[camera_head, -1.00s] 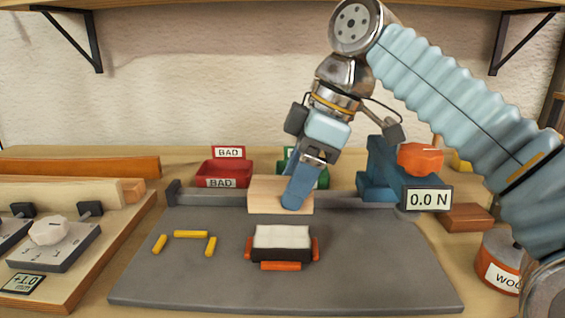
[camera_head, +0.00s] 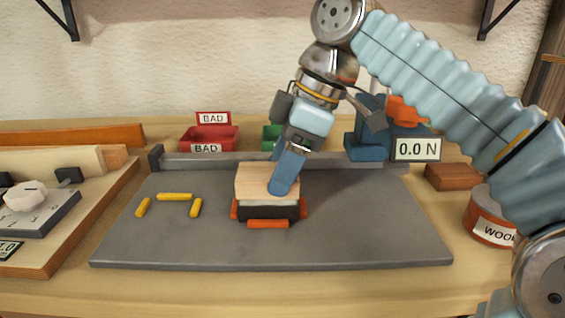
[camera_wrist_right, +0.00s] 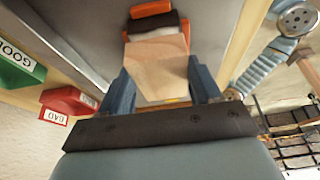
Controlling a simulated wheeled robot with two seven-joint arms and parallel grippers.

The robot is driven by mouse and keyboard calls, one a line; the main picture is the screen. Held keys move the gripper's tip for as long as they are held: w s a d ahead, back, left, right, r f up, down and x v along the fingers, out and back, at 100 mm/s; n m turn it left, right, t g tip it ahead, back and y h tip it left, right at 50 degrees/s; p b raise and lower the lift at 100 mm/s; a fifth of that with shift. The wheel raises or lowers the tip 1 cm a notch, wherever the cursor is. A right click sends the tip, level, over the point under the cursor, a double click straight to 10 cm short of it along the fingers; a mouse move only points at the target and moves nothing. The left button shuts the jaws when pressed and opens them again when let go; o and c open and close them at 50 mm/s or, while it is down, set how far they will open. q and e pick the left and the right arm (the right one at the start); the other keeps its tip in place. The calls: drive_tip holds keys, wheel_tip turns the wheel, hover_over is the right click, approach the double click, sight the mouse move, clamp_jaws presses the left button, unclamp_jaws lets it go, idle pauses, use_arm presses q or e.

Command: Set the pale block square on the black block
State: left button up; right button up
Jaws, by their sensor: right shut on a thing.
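The pale wooden block (camera_head: 258,186) is in my right gripper (camera_head: 281,190), which is shut on it. In the right wrist view the pale block (camera_wrist_right: 158,72) sits between the two blue fingers of the gripper (camera_wrist_right: 163,88). It is over the black block (camera_head: 268,213) on the grey board and hides that block's top. The pale block looks set slightly left of the black block in the head view. I cannot tell whether the two touch. The black block (camera_wrist_right: 155,22) also shows beyond the pale one in the wrist view. My left gripper is not in view.
Orange stops (camera_head: 268,224) flank the black block. Several yellow sticks (camera_head: 174,197) lie to the left on the grey board (camera_head: 350,225). A grey rail (camera_head: 215,160), a red BAD bin (camera_head: 208,138) and a 0.0 N display (camera_head: 417,149) stand behind.

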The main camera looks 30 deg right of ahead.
drive_tip(key=shift+a+f+b, duration=0.1)
drive_tip(key=shift+f+b, duration=0.25)
drive_tip(key=shift+f, duration=0.15)
drive_tip(key=shift+f, duration=0.15)
drive_tip(key=o, duration=1.2)
drive_tip(key=shift+c, duration=0.2)
drive_tip(key=shift+r, duration=0.2)
drive_tip(key=v, duration=0.1)
drive_tip(key=p+v, duration=0.1)
drive_tip(key=v, duration=0.3)
drive_tip(key=shift+w+a+r+p, duration=0.15)
drive_tip(key=shift+w+p, duration=0.15)
drive_tip(key=shift+p, duration=0.1)
drive_tip(key=shift+s+d+r, duration=0.3)
drive_tip(key=shift+d+r, duration=0.05)
drive_tip(key=shift+r, duration=0.15)
drive_tip(key=shift+s+d+r, duration=0.3)
drive_tip(key=shift+d+r, duration=0.05)
drive_tip(key=shift+r, duration=0.1)
